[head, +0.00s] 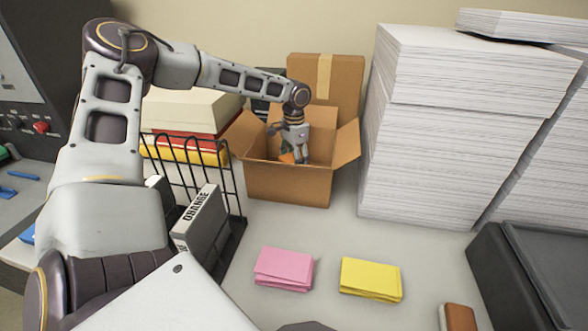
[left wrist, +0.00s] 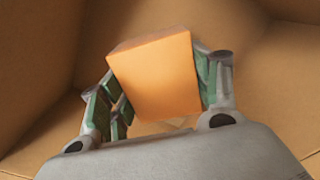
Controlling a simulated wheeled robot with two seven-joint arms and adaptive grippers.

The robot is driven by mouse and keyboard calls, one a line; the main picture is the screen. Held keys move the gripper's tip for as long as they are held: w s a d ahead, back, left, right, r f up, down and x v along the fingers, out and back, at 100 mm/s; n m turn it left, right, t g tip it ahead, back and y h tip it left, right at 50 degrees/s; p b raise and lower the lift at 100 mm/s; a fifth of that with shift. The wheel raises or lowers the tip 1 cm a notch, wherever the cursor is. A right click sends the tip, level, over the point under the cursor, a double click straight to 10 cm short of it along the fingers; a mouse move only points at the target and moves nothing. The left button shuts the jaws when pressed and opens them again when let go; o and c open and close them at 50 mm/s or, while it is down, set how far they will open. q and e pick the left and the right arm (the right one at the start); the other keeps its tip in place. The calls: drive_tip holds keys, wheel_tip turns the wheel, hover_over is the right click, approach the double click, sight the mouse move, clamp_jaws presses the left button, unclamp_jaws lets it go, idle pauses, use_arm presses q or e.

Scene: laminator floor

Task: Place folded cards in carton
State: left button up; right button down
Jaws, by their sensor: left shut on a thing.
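The open carton (head: 290,187) stands at the middle back of the table with its flaps spread. My left gripper (head: 290,157) reaches down inside it and is shut on an orange folded card stack (left wrist: 157,77). In the left wrist view the stack sits between both fingers of my left gripper (left wrist: 160,90), with carton walls around it. I cannot tell whether the stack touches the carton floor. A pink folded card stack (head: 284,268) and a yellow folded card stack (head: 371,279) lie on the table in front of the carton. My right gripper is not in view.
Tall white paper stacks (head: 455,140) stand right of the carton. A black wire rack (head: 233,185) holding binders is at its left, with boxes (head: 190,112) behind. A black tray (head: 545,270) and a brown object (head: 459,318) are at the front right.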

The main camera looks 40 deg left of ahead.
use_arm(q)
drive_tip(key=shift+f, duration=1.85)
drive_tip(key=shift+f, duration=0.1)
drive_tip(key=o, duration=1.3)
drive_tip(key=shift+r, duration=3.9)
drive_tip(key=shift+s, duration=0.1)
